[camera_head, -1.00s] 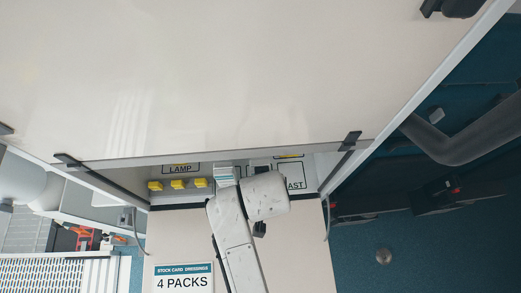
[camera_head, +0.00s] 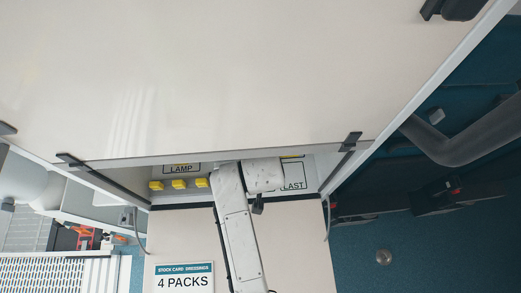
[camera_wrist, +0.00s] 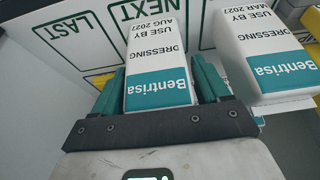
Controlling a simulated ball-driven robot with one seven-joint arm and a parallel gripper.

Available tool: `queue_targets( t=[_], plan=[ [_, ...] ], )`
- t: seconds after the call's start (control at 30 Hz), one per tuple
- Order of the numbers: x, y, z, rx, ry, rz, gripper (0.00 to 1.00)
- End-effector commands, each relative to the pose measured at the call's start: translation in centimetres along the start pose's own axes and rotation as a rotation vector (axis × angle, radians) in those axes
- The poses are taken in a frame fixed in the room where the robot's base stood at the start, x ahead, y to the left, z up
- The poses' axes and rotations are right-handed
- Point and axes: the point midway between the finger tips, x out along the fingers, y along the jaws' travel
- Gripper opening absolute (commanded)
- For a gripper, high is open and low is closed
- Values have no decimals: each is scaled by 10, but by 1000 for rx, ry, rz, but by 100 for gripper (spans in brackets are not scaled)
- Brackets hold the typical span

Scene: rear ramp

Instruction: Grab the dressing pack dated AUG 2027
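The dressing pack dated AUG 2027 (camera_wrist: 157,50) is a white Bentrisa box with a teal band, upside down in the wrist view. My gripper (camera_wrist: 160,85) has its teal fingers on both sides of this pack, around its teal end. The fingers look open, with at most slim gaps to the pack's sides; contact is not clear. A second Bentrisa pack (camera_wrist: 262,45), dated MAR 2027, stands close to the right of the right finger. In the head view my arm hides the gripper and the packs.
Outlined labels LAST (camera_wrist: 70,35) and NEXT (camera_wrist: 137,12) mark the compartment's surface. Yellow items (camera_head: 178,184) sit at the compartment's left. A large raised panel (camera_head: 200,80) hangs above the opening. A stock card (camera_head: 184,277) reading 4 PACKS is on the front below.

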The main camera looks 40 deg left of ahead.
Motion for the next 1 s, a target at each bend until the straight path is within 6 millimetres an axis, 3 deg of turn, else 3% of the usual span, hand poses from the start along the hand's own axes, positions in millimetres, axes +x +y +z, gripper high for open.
queue_targets(
  t=[0.47, 0.9, 1.0],
  plan=[
    [0, 0, 0, 0, 0, 0, 30],
    [-10, 0, -5, 2, 3, 0, 30],
    [-15, 0, 8, -1, -1, 1, 30]
  ],
)
